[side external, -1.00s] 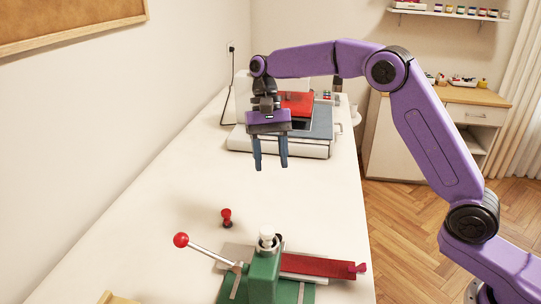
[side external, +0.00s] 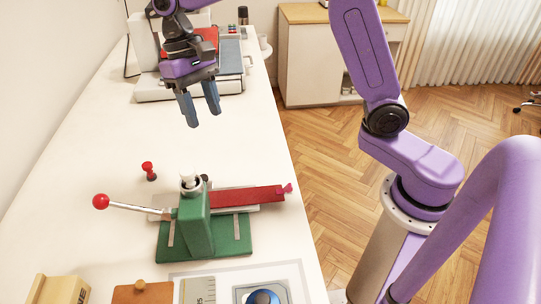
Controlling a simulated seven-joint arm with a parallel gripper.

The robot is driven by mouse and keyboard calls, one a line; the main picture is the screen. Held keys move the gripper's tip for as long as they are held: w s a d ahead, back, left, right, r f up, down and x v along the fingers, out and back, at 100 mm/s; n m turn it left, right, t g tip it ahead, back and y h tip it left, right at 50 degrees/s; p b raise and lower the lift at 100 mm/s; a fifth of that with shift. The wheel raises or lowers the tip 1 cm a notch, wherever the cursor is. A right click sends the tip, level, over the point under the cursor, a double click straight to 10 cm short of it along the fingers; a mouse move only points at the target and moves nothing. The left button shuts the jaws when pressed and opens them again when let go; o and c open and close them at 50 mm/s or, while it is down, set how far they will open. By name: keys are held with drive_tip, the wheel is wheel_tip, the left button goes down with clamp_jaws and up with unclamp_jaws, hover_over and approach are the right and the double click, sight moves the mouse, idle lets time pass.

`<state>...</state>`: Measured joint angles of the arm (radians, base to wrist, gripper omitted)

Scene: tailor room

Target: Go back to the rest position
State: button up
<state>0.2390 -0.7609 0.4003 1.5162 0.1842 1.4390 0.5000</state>
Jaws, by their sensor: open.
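My gripper (side external: 201,106) hangs over the white table, fingers pointing down, open with a clear gap between its two blue-grey fingers. Nothing is between them. It is in the upper left of the side view, in front of a white and grey machine (side external: 158,91) with a red part (side external: 205,42) on top. The gripper partly hides that machine. The upper part of my arm runs out of the top of the picture.
A green press (side external: 195,225) with a red-knobbed lever (side external: 101,202) and a red bar (side external: 245,196) stands nearer the camera. A small red stamp-like piece (side external: 149,170) stands behind it. Wooden items (side external: 143,292) and a framed sheet (side external: 291,270) lie at the front. The table (side external: 100,150) is clear at left.

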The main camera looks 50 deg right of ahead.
drive_tip(key=s+d+f+n+t, duration=0.1)
drive_tip(key=s+d+n, duration=0.3)
drive_tip(key=s, duration=0.4)
drive_tip(key=s+d+f+n+t, duration=0.1)
drive_tip(key=s+d+n, duration=0.3)
drive_tip(key=s, duration=0.5)
drive_tip(key=s+d+f+n+t, duration=0.1)
drive_tip(key=s+d+f+n, duration=0.2)
drive_tip(key=s, duration=0.6)
drive_tip(key=shift+d+n, duration=0.75)
drive_tip(key=shift+n, duration=0.15)
